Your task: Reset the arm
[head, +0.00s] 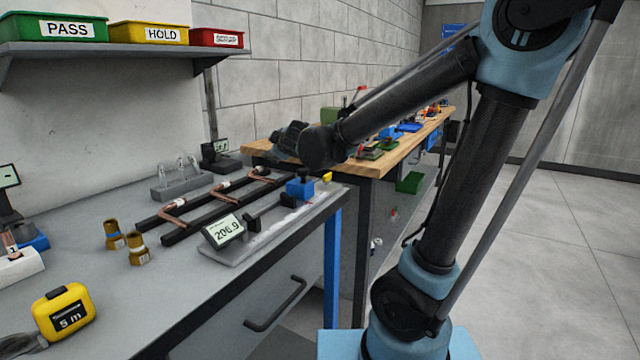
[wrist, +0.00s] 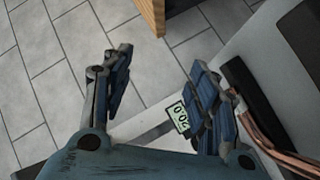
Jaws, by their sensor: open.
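My gripper (wrist: 160,85) is open in the wrist view, its two blue-grey fingers spread apart with nothing between them. In the head view, my gripper (head: 290,138) is held out over the far end of the grey bench (head: 95,260), near the wooden table's corner. Several bent copper tubes (head: 175,220) lie across two black rails (head: 188,230). A grey measuring fixture (head: 250,250) with a display reading 206.9 (head: 222,231) stands at the bench's front edge. In the wrist view, copper tubes (wrist: 262,135) show at the right, and a finger partly covers the display (wrist: 180,117).
Two brass-coloured pieces (head: 138,250) and a yellow tape measure (head: 63,312) sit on the near bench. Green, yellow and red bins (head: 55,27) stand on the wall shelf. A wooden table (head: 400,145) with clutter lies behind my arm. The floor (head: 560,230) at right is clear.

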